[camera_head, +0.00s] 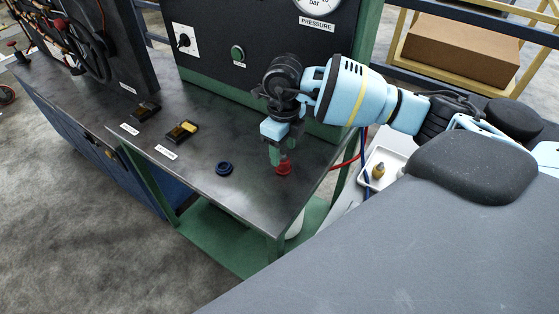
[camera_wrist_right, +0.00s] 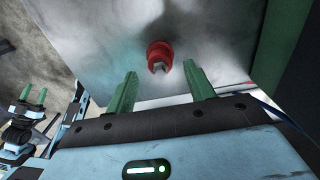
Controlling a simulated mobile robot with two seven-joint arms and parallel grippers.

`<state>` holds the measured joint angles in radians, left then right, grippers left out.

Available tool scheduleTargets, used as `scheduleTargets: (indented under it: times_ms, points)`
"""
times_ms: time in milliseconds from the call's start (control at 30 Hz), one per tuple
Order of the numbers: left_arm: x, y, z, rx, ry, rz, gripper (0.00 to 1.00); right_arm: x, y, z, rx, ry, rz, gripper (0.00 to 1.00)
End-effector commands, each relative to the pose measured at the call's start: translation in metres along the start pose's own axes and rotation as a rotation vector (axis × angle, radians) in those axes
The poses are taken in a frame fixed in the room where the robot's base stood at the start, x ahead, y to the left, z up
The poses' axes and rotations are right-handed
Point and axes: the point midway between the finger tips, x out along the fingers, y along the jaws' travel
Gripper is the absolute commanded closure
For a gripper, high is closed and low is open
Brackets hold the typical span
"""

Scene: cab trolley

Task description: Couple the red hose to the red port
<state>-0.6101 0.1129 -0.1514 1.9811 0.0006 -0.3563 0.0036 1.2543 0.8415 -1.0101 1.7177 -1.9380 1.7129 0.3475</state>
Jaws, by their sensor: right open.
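The red port (camera_head: 283,169) is a short red ring on the dark bench top near its front right corner. In the right wrist view the red port (camera_wrist_right: 159,51) shows a grey opening. My right gripper (camera_head: 280,160) points down just above and behind it; its green fingers are apart with nothing between them (camera_wrist_right: 159,80). A thin piece of red hose (camera_head: 349,163) shows beyond the bench's right edge; its end fitting is not visible. My left gripper (camera_wrist_right: 33,95) shows small at the left of the right wrist view, its fingers apart and empty.
A blue ring port (camera_head: 224,168) sits left of the red one. A blue hose (camera_head: 365,152) hangs beside a white tray (camera_head: 391,155) holding a small yellow-brown piece (camera_head: 378,171). A dark panel with a gauge (camera_head: 317,5) stands behind. Yellow-topped (camera_head: 182,131) and dark (camera_head: 146,110) blocks lie farther left.

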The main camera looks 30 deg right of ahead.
Motion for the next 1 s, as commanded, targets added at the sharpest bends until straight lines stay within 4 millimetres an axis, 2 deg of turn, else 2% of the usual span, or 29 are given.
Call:
scheduleTargets:
  times_ms: [33,100,300,1000]
  points:
    - [0.001,0.002,0.006,-0.005,-0.011,0.002,0.48,0.011,0.000,-0.001,0.000,0.007,0.002,0.46]
    - [0.002,0.003,0.010,-0.008,-0.017,0.003,0.48,0.019,0.000,-0.001,0.000,0.005,0.002,0.46]
    - [0.004,0.004,0.016,-0.009,-0.028,0.005,0.48,0.034,0.000,0.000,0.000,0.003,0.001,0.46]
    - [0.004,0.002,0.013,-0.002,-0.023,0.005,0.48,0.035,0.000,0.000,0.000,-0.001,-0.001,0.46]
